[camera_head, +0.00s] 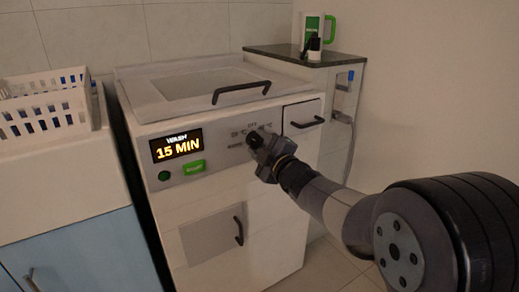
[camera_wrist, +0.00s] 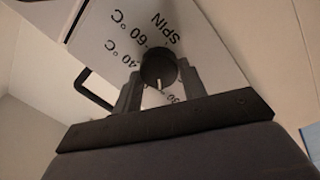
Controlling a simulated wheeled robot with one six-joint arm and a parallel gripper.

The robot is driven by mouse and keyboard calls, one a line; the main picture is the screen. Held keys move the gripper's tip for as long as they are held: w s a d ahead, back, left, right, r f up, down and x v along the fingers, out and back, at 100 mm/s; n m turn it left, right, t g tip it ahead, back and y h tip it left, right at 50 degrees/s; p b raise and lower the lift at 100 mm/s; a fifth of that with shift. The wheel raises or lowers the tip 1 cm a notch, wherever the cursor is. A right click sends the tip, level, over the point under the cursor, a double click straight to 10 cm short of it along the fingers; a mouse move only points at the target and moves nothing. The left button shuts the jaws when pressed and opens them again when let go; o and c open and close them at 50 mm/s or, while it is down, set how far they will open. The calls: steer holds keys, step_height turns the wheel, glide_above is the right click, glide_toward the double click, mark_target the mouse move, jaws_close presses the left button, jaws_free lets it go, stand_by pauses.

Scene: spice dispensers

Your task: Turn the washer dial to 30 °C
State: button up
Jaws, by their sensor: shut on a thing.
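The washer (camera_head: 215,220) is a white top-lid machine, its display (camera_head: 176,146) reading "WASH 15 MIN". My gripper (camera_head: 262,146) is at the dial (camera_head: 254,139) on the front panel, which it mostly hides in the head view. In the wrist view, my gripper (camera_wrist: 160,78) is shut on the black round dial (camera_wrist: 157,64), one finger on each side. A white pointer mark on the dial points down in that view, toward my gripper's base. "SPIN", "60 °C" and "40 °C" show around it; another label at lower right, seemingly "30", is partly hidden.
A green button (camera_head: 194,167) and a round dark green button (camera_head: 164,176) sit below the display. Black handles are on the lid (camera_head: 241,92), drawer (camera_head: 307,123) and lower door (camera_head: 239,231). A white basket (camera_head: 45,112) stands on the left cabinet. A dark-topped counter (camera_head: 305,56) is behind right.

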stand_by(0.4)
steer(key=o, duration=1)
steer(key=p+v, duration=0.2)
steer(key=v, duration=0.8)
steer(key=shift+s+d, duration=0.2)
steer(key=shift+s, duration=0.15)
steer(key=b+x, duration=0.2)
steer(key=x, duration=0.7)
steer(key=shift+w+a, duration=0.1)
steer(key=shift+w, duration=0.1)
steer(key=shift+w+a+r, duration=0.1)
steer(key=shift+w+a, duration=0.25)
steer(key=shift+w, duration=0.25)
steer(key=shift+s, duration=0.1)
